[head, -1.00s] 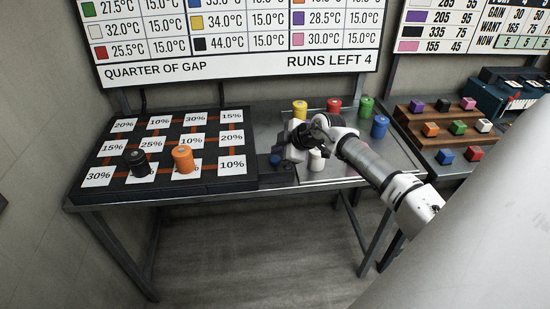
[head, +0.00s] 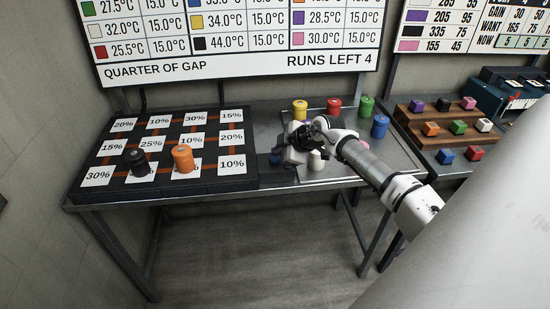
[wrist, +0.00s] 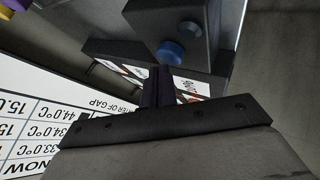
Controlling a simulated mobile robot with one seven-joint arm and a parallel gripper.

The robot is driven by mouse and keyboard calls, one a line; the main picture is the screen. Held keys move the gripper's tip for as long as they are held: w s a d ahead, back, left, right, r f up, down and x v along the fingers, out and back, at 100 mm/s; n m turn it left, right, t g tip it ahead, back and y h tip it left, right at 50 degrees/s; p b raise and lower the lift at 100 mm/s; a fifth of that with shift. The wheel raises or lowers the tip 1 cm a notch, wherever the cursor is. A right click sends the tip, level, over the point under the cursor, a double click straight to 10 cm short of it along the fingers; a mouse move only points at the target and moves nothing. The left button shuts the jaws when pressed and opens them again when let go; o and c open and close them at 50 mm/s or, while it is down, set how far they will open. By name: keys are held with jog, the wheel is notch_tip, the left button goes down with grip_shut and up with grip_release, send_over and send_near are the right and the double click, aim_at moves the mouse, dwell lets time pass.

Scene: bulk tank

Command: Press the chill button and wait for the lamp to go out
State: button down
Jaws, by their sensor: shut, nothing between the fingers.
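Contact cannot be made out. In the head view, my gripper (head: 284,158) is low over the bench beside the board's right end. It mostly hides the control box there.
A black board (head: 148,192) with percentage cards carries a black canister (head: 137,162) and an orange canister (head: 183,158). Yellow (head: 300,109), red (head: 333,107), green (head: 366,106) and blue (head: 380,126) canisters stand behind and right of my gripper. A white one (head: 316,160) is close beside it.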

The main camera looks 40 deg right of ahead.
aim_at(278, 159)
jog(key=shift+f, duration=0.55)
dwell(0.6)
jog(key=shift+r, duration=0.1)
jog(key=shift+r+p, duration=0.45)
jog(key=shift+r, duration=0.45)
jog(key=shift+r+p, duration=1.65)
jog(key=shift+r, duration=0.9)
jog(key=shift+f, duration=0.1)
